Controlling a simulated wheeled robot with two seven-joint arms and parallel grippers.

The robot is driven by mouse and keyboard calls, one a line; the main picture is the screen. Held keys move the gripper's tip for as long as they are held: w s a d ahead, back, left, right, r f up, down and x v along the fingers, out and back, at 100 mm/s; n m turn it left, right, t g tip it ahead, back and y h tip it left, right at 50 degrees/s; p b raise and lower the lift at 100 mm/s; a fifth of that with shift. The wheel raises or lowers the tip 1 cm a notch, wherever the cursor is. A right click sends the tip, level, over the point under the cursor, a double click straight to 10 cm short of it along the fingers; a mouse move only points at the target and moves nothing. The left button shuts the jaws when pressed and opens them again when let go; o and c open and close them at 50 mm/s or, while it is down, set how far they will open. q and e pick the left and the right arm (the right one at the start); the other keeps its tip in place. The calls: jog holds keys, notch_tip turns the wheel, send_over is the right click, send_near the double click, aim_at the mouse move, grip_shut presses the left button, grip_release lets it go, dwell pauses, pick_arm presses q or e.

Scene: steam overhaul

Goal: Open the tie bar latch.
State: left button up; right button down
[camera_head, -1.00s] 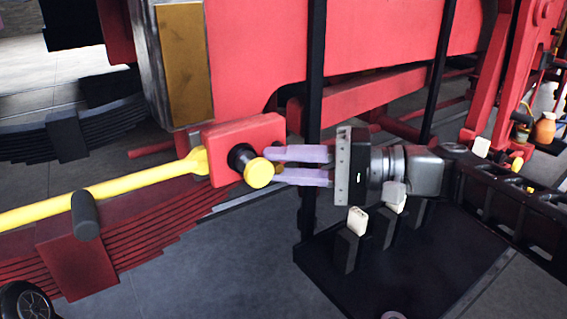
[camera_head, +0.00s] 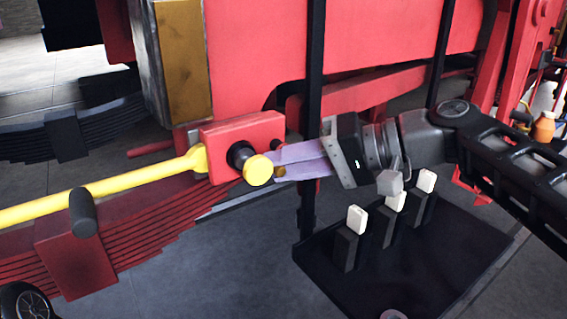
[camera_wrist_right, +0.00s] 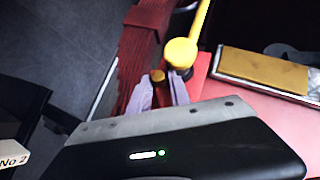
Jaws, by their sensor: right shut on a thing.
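The yellow tie bar (camera_head: 110,190) runs in from the left to a red block (camera_head: 215,135). A black collar with a round yellow knob (camera_head: 258,170) sticks out from the block. A small brass-coloured latch piece (camera_head: 280,171) sits just right of the knob; it also shows in the right wrist view (camera_wrist_right: 157,76). My right gripper (camera_head: 279,164) has its pale lilac fingers shut on this latch piece, close beside the yellow knob. The fingers hide part of the piece. In the right wrist view the yellow knob (camera_wrist_right: 181,53) is just beyond the fingertips (camera_wrist_right: 160,82). My left gripper is not in view.
A black stand (camera_head: 410,262) with several white-topped posts is below my right arm. A dark upright post (camera_head: 316,60) stands behind the gripper. Red leaf springs (camera_head: 130,240) lie below the bar. Grey floor (camera_head: 250,270) is open at lower middle.

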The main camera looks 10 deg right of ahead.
jog(key=shift+w+d+f+n+t+h+p, duration=0.15)
jog(key=shift+n+h, duration=0.35)
jog(key=shift+h, duration=0.35)
jog(key=shift+s+d+f+n+t+h+p, duration=0.1)
jog(key=shift+d+f+n+h, duration=0.1)
jog(key=shift+n+h, duration=0.45)
jog(key=shift+w+d+f+n+t+h+p, duration=0.15)
jog(key=shift+n+h, duration=0.2)
jog(key=shift+h, duration=0.65)
jog(key=c, duration=1.4)
grip_release()
jog(key=shift+d, duration=0.2)
jog(key=shift+o, duration=0.2)
jog(key=shift+a+r, duration=0.1)
jog(key=shift+a, duration=0.05)
jog(key=shift+r, duration=0.1)
jog(key=v, duration=0.7)
jog(key=shift+s+d+r, duration=0.2)
jog(key=shift+s+d, duration=0.05)
